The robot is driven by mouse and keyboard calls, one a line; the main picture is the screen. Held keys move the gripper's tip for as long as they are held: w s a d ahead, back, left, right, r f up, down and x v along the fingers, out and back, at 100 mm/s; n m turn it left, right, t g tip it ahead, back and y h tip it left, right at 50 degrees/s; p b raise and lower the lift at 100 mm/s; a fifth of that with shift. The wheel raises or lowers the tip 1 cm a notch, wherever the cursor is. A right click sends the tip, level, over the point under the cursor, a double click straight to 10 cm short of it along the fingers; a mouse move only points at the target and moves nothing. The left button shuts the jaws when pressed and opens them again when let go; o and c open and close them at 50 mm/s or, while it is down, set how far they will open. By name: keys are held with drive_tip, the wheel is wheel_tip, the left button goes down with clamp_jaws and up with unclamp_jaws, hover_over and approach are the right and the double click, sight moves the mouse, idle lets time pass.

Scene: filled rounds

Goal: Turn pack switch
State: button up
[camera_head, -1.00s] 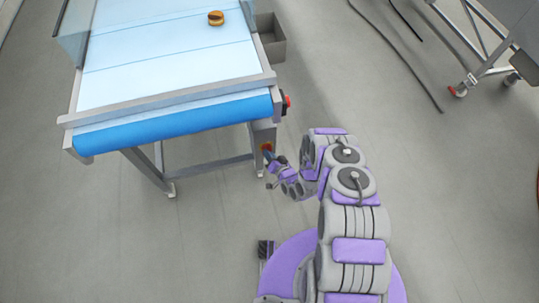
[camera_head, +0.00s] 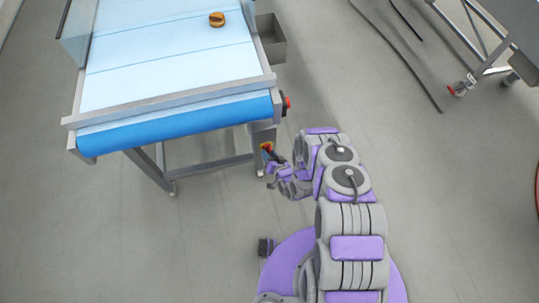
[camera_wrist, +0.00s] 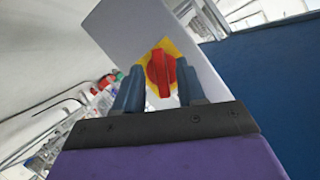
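The pack switch (camera_wrist: 160,70) is a red knob on a yellow plate, fixed to a pale grey box (camera_wrist: 130,32) in the wrist view. The knob's handle stands close to upright in that picture. In the head view the switch (camera_head: 267,147) is a small red and yellow spot on the box under the conveyor's right front corner. My gripper (camera_wrist: 159,80) is open, with one dark blue finger on each side of the red handle. I cannot tell whether the fingers touch it. In the head view my gripper (camera_head: 270,158) is right at the switch, mostly too small to make out.
The conveyor (camera_head: 170,75) with a blue front roller carries a burger-like round (camera_head: 216,19). A red button (camera_head: 287,101) sits on its right side above the switch. A grey bin (camera_head: 271,38) stands behind. Cables (camera_head: 400,55) lie on the floor at the right.

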drive_tip(key=p+v, duration=0.1)
drive_tip(key=v, duration=1.6)
drive_tip(key=shift+s, duration=0.2)
drive_tip(key=shift+w+a+r+p, duration=0.1)
drive_tip(key=shift+w+r+p, duration=0.05)
drive_tip(key=shift+w+p, duration=0.15)
drive_tip(key=b+x, duration=0.3)
drive_tip(key=x, duration=1.4)
drive_tip(key=shift+w, duration=0.2)
drive_tip(key=shift+c, duration=0.4)
